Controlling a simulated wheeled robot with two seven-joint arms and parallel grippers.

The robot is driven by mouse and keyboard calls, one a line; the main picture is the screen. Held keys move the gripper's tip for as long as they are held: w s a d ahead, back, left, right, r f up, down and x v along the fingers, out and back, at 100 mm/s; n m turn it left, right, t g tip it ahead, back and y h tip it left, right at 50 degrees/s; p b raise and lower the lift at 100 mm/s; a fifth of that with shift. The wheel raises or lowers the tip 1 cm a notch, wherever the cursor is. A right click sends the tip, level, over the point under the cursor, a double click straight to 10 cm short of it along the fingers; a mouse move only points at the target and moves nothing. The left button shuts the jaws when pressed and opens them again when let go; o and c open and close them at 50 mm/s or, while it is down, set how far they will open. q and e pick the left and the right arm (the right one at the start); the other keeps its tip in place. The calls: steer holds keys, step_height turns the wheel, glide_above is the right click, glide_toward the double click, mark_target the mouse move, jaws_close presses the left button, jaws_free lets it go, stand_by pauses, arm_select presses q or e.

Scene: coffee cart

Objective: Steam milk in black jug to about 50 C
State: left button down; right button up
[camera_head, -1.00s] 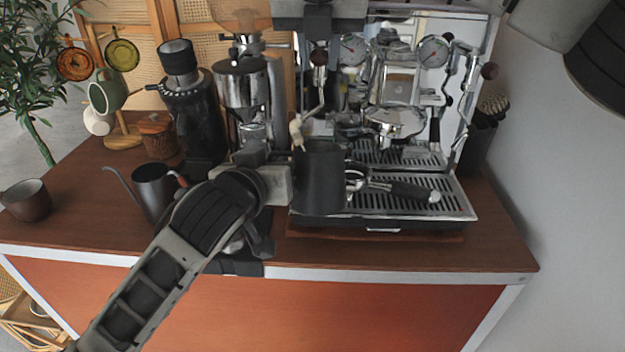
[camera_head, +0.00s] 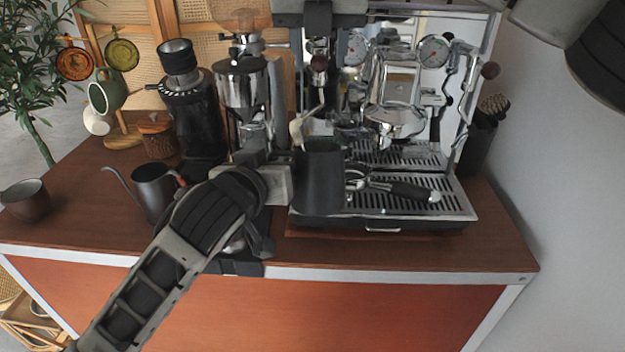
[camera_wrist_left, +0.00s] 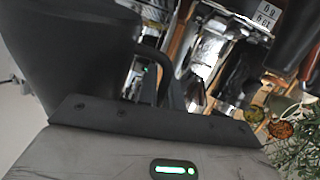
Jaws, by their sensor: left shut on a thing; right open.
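The black jug (camera_head: 320,178) is held upright at the left front of the espresso machine (camera_head: 400,200). My left gripper (camera_head: 280,185) is shut on it from the left. The steam wand (camera_head: 297,132) hangs with its pale grip at the jug's left rim; its tip is hidden, and I cannot tell how deep it sits. The milk is not clearly visible. My right gripper (camera_head: 319,38) is open, at the top, just above the brown steam knob (camera_head: 319,63). In the left wrist view the jug (camera_wrist_left: 70,50) fills the upper left, with its handle (camera_wrist_left: 172,65) beside it.
A grinder (camera_head: 242,90) and a black grinder (camera_head: 190,115) stand left of the machine. A gooseneck kettle (camera_head: 152,190) and a dark cup (camera_head: 27,200) are on the left counter. A portafilter (camera_head: 400,189) lies on the drip tray. A small display (camera_wrist_left: 265,15) shows in the wrist view.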

steer(key=shift+r, duration=3.25)
arm_select(q)
steer(key=shift+r, duration=0.1)
arm_select(e)
steer(key=shift+d+f, duration=0.1)
steer(key=shift+f, duration=0.15)
steer(key=shift+f+b, duration=0.5)
steer(key=shift+b, duration=0.2)
steer(key=shift+f+b, duration=1.05)
steer(key=shift+b, duration=0.05)
arm_select(q)
steer(key=s+f, duration=0.7)
steer(key=shift+s+d, duration=0.15)
steer(key=shift+s, duration=0.25)
